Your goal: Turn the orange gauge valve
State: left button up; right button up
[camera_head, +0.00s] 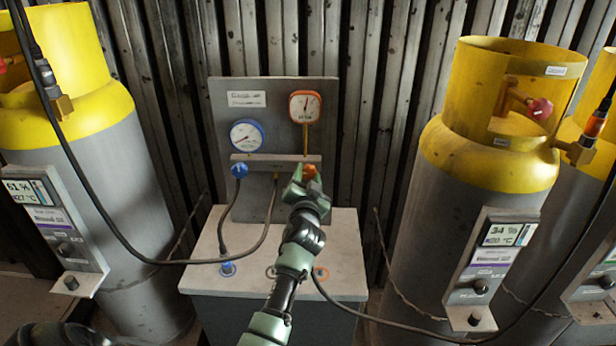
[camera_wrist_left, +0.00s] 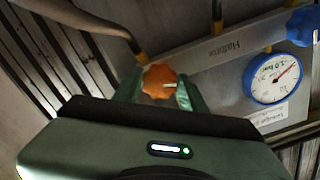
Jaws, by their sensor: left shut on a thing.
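The orange gauge valve (camera_head: 310,171) is a small orange knob under the right end of the grey bar on the gauge panel, below the orange-rimmed gauge (camera_head: 305,106). My left gripper (camera_head: 309,178) is at the valve and covers part of it in the head view. In the left wrist view the orange valve (camera_wrist_left: 159,81) sits between the two green fingers of my left gripper (camera_wrist_left: 158,92), which is shut on it. A light mark shows on the knob's face. My right gripper is not in view.
A blue gauge (camera_head: 246,135) and blue valve (camera_head: 239,171) are left of the orange pair. The panel stands on a grey cabinet (camera_head: 345,235). Yellow-topped gas cylinders (camera_head: 90,190) (camera_head: 440,215) flank it. Dark hoses (camera_head: 150,261) cross in front at both sides.

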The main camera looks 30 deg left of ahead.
pick_arm(q)
jog(key=m, duration=0.3)
jog(key=shift+m, duration=0.4)
jog(key=m+p, duration=0.1)
jog(key=m, duration=0.2)
jog(key=shift+m, duration=0.3)
jog(key=m+p, duration=0.1)
jog(key=m, duration=0.2)
jog(key=shift+m+p, duration=0.6)
jog(key=shift+m, duration=1)
jog(key=shift+f, duration=0.1)
jog(key=o, duration=1.4)
jog(key=shift+c, duration=0.2)
jog(key=shift+s, duration=0.1)
